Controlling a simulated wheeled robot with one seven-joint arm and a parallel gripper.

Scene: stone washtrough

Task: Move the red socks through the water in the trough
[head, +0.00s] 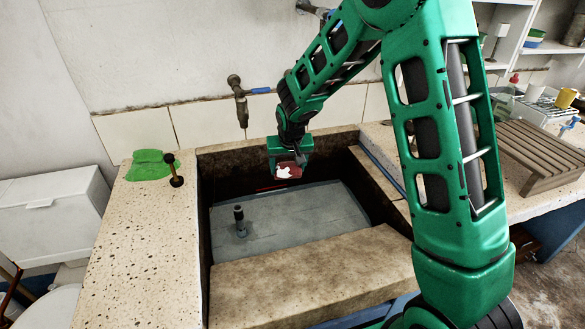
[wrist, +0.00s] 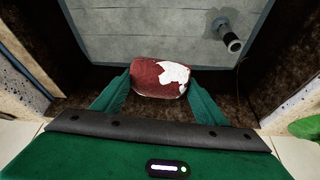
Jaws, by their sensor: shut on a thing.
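The red socks (wrist: 147,80), a rolled red bundle with a white patch, are between the fingers of my gripper (wrist: 158,95). My gripper is shut on them. In the head view the socks (head: 287,171) hang below my gripper (head: 287,160) over the far part of the stone trough (head: 320,266). The grey-blue water (head: 300,215) lies in the trough below them. The socks look above the water, but the exact gap is hard to tell.
A dark standpipe (head: 239,222) rises from the water at the left. A wall tap (head: 238,92) is behind the trough. A green cloth (head: 150,163) and a black-topped plug (head: 174,170) are on the left ledge. A wooden rack (head: 540,150) stands on the right.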

